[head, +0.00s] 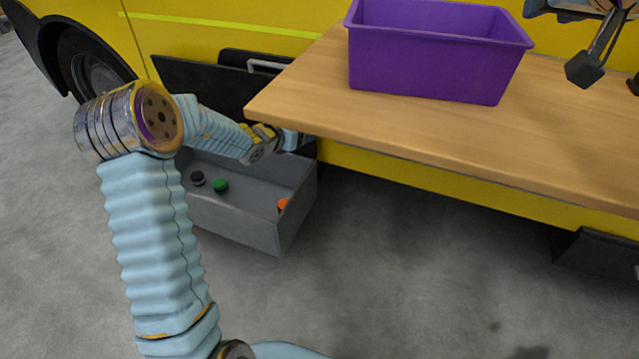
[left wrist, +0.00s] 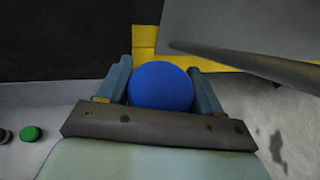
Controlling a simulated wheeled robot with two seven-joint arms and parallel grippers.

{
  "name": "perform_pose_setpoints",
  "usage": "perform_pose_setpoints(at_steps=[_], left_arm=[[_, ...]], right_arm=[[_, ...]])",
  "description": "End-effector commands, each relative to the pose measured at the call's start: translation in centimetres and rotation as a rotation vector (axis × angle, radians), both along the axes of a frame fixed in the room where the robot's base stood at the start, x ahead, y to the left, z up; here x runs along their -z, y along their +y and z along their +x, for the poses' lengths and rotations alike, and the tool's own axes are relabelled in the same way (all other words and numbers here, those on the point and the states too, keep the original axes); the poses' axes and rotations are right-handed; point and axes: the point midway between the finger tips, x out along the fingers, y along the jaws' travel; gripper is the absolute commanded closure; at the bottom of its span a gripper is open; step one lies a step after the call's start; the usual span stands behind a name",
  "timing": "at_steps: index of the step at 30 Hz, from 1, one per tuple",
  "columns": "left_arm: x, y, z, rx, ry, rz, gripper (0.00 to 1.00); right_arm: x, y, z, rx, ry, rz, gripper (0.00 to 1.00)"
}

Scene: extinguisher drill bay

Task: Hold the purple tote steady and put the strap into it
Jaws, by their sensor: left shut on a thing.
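The purple tote (head: 430,70) stands upright on the wooden tabletop; its inside is only partly visible, and its floor is hidden. I see no strap in either view. My left gripper (left wrist: 162,80) is shut on a round blue object (left wrist: 161,86), with one finger on each side of it. In the head view my left arm reaches over the grey drawer to the table's left edge, and the fingers are hidden there. My right gripper (head: 611,76) is at the top right, to the right of the tote and apart from it. Its dark fingers are spread with nothing visible between them.
An open grey drawer (head: 255,228) below the table holds a black (head: 197,177), a green (head: 220,185) and an orange piece (head: 283,204). The wooden tabletop (head: 400,125) is bare in front of the tote. A yellow vehicle (head: 190,45) stands behind. The grey floor in front is clear.

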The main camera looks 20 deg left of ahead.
Motion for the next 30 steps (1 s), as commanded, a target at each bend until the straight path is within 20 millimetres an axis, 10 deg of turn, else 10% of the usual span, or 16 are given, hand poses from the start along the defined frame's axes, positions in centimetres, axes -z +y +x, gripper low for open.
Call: perform_pose_setpoints(at_steps=[7, 14, 23, 30], left_arm=[[-10.6, 6.5, 3.9, -0.247, -0.010, -0.003, 0.73], [-20.7, 6.4, 5.7, -0.390, -0.012, -0.004, 0.73], [-33.8, -3.0, 5.8, -0.414, -0.011, -0.007, 0.73], [-41.8, -16.3, 2.3, -0.257, -0.005, -0.007, 0.73]], right_arm=[[0.0, 0.0, 0.0, 0.000, 0.000, 0.000, 0.64], [0.0, 0.0, 0.0, 0.000, 0.000, 0.000, 0.64], [0.0, 0.0, 0.0, 0.000, 0.000, 0.000, 0.64], [0.0, 0.0, 0.0, 0.000, 0.000, 0.000, 0.64]])
